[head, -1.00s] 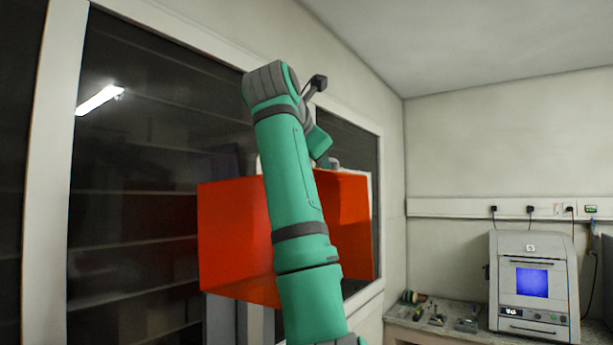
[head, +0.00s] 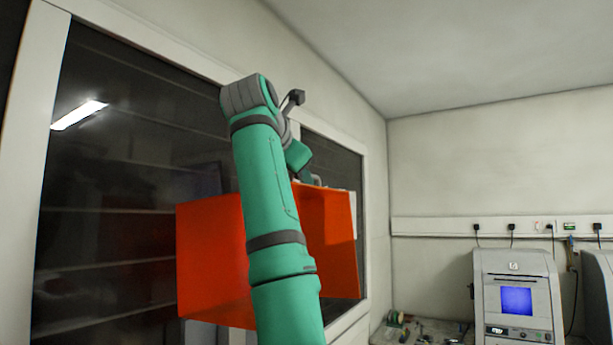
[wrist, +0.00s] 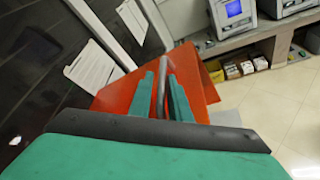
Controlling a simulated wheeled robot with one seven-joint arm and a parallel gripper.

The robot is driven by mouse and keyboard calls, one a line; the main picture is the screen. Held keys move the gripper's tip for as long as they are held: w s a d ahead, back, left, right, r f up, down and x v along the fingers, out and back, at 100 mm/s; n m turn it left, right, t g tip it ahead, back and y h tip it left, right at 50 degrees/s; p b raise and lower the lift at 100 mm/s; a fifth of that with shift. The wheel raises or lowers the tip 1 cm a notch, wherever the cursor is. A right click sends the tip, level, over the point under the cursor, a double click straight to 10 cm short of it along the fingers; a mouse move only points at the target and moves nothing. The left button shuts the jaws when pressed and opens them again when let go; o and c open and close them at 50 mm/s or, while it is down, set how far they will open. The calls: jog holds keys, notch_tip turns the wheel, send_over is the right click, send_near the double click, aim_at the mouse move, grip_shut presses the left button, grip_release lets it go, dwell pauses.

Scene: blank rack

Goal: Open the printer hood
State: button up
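The orange-red hood (head: 212,245) fills the middle of the head view, partly behind my green arm. Its side panel shows right of the arm, and the wrist view shows its top (wrist: 120,92). A grey bar handle (wrist: 162,84) rises from the hood. My gripper (wrist: 163,80) has its two teal fingers on either side of this bar, close against it, and looks shut on it. In the head view my arm hides most of the gripper and handle.
A grey machine with a blue screen (head: 516,298) stands on the right, with another beside it. Small tools (head: 425,330) lie on the bench. Dark glass panels with white frames are behind the hood. Open floor (wrist: 265,110) shows right in the wrist view.

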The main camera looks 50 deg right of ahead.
jog(key=v, duration=1)
jog(key=shift+s+a+r, duration=0.1)
jog(key=shift+s+a, duration=0.05)
jog(key=shift+a, duration=0.2)
